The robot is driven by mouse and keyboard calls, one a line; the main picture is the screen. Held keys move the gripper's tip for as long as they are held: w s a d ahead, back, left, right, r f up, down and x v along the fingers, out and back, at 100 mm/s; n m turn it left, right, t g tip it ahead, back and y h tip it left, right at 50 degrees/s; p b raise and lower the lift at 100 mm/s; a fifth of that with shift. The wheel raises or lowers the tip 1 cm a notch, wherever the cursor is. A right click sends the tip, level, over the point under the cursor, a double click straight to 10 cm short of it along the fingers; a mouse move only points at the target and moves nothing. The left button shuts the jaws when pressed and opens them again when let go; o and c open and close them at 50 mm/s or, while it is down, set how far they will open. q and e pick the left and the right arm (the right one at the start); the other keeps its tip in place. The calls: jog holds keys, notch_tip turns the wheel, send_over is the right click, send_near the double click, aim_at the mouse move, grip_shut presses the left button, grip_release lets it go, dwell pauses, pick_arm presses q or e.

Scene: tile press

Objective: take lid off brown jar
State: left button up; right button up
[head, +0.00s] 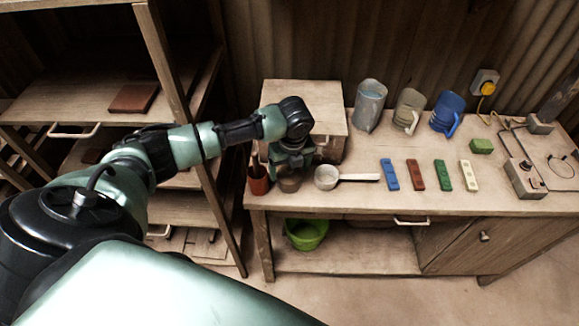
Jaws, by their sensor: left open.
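My left arm reaches across to the left end of the workbench. My left gripper (290,168) is open and points down over a small brown jar (289,184). The gripper covers the top of the jar, so I cannot make out its lid or tell whether the fingers touch it. My right gripper is not in view.
A red-brown cup (258,184) stands close left of the jar, and a white scoop (327,178) lies close right. A wooden box (305,93) is behind. Several coloured bars, including a blue one (389,174), lie further right. A shelf unit (75,98) stands left.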

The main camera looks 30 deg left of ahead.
pick_arm(q)
jog(key=c, duration=1.1)
jog(key=shift+r, duration=0.1)
jog(key=shift+c, duration=0.2)
